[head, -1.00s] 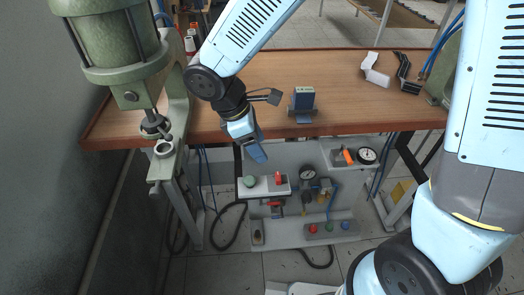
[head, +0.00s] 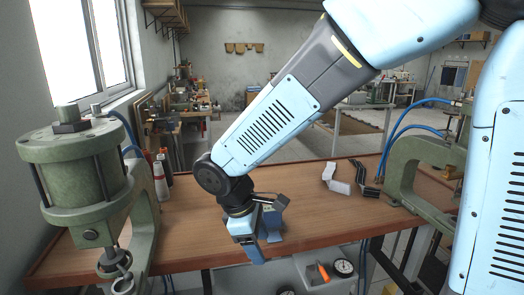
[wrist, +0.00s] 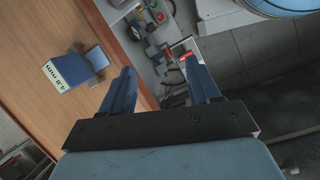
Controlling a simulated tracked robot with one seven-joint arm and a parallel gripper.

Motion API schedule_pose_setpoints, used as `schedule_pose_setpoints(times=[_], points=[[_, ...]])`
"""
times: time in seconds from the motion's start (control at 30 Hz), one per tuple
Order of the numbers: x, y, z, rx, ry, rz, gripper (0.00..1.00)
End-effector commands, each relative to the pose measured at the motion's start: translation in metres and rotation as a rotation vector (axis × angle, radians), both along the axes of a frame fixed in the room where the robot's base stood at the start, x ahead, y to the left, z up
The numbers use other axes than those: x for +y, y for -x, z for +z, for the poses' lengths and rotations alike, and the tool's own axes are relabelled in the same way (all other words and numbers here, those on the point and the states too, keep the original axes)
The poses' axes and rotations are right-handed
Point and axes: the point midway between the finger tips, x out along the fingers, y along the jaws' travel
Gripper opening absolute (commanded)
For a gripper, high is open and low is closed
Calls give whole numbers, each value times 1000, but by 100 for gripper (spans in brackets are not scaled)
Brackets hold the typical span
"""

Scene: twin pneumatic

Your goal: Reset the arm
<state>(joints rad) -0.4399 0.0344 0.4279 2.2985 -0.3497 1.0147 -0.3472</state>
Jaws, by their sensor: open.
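My gripper (head: 258,250) hangs at the front edge of the wooden bench in the head view, pointing down. In the wrist view my gripper (wrist: 160,90) shows two blue fingers spread apart with nothing between them. My light-blue arm (head: 268,122) reaches in from the upper right and bends down at a dark joint. A small blue and white block on a grey holder (wrist: 68,72) stands on the bench, left of the fingers and apart from them in the wrist view. In the head view it is mostly hidden behind my gripper.
A green pneumatic press (head: 85,180) stands at the left and another green press frame (head: 425,165) at the right. A white bracket (head: 336,178) and a black bracket (head: 366,180) lie on the bench (head: 190,225). Bottles (head: 161,175) stand by the left press. A control panel with gauges sits below the bench edge.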

Motion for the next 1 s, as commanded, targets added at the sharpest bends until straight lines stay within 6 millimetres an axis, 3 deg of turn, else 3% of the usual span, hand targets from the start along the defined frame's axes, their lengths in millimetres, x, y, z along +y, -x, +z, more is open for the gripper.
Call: schedule_pose_setpoints(times=[0.2,0.43,0.8,1.0], points=[[-58,-11,40,-113,-100,-278,62],[-115,-9,75,-224,-219,-560,62],[-197,19,121,-400,-448,-990,62],[-230,41,138,-483,-581,-1189,62]])
